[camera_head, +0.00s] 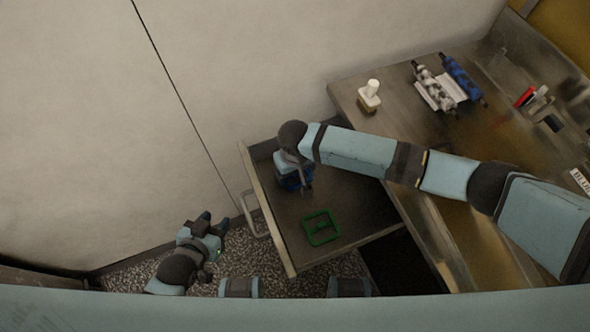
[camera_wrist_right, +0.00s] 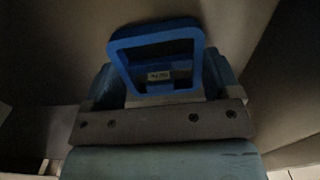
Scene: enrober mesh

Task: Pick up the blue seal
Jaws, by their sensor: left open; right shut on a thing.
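The blue seal is a square blue frame with a small label at its middle. It fills the upper middle of the right wrist view (camera_wrist_right: 120,55), between the fingers. In the head view the blue seal (camera_head: 290,183) is partly hidden by my right gripper (camera_head: 292,170), which is shut on it at the back left part of the open drawer (camera_head: 264,211). I cannot tell whether the seal touches the drawer floor. My left gripper (camera_head: 216,226) is open and empty, low at the left outside the drawer.
A green square frame (camera_head: 321,228) lies in the drawer, nearer the front. The worktop (camera_head: 400,110) holds a white-topped stamp-like piece (camera_head: 369,96), a blue roller (camera_head: 462,79), a speckled roller (camera_head: 434,88) and a red item (camera_head: 525,97). A pale wall (camera_head: 240,70) stands behind.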

